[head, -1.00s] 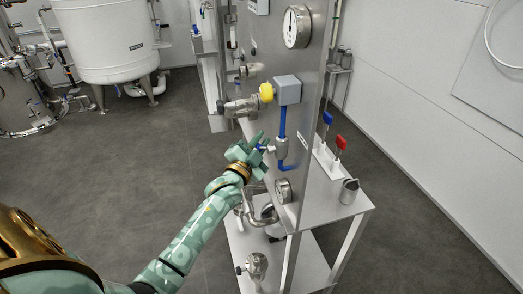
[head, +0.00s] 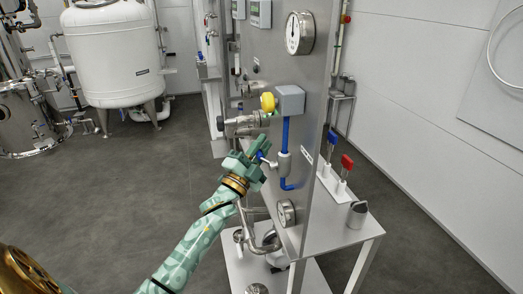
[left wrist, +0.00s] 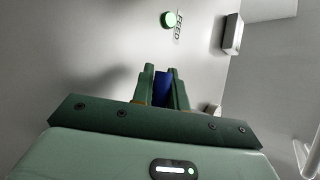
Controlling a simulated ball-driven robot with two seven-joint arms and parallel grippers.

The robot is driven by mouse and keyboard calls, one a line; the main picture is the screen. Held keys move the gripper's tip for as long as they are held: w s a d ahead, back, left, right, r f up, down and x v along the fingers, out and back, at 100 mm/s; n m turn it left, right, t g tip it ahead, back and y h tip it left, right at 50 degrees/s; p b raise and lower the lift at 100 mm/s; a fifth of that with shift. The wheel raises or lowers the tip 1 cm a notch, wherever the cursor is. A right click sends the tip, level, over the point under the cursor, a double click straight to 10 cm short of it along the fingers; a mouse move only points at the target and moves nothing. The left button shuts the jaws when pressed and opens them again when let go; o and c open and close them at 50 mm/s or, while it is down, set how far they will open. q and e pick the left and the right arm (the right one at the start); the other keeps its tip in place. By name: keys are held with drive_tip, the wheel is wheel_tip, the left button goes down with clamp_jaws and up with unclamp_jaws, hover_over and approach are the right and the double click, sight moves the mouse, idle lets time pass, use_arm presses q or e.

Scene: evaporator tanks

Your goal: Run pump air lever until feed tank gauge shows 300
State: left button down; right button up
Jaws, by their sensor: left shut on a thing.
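My left gripper (head: 256,152) reaches in from the left to the upright steel panel (head: 308,120). It is shut on the small blue lever (head: 263,156) of a valve fitting on the blue air line (head: 286,132). The left wrist view shows the blue lever (left wrist: 163,86) between the two green fingers. A round dial gauge (head: 299,33) is high on the panel and a smaller one (head: 286,213) is low. Their readings are too small to tell, and I cannot tell which belongs to the feed tank. My right gripper is not in view.
A yellow knob (head: 267,102) and grey box (head: 290,100) sit above the lever. Red (head: 346,163) and blue (head: 332,137) handles stand behind the panel. A green lamp (left wrist: 169,19) is beside a FEED label (left wrist: 179,27). A white tank (head: 112,55) stands far left; open floor lies between.

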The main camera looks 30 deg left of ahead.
use_arm(q)
drive_tip(key=c, duration=1.4)
unclamp_jaws()
drive_tip(key=v, duration=1.6)
drive_tip(key=shift+s+f+b, duration=0.1)
drive_tip(key=shift+s+b, duration=0.05)
drive_tip(key=shift+b, duration=0.25)
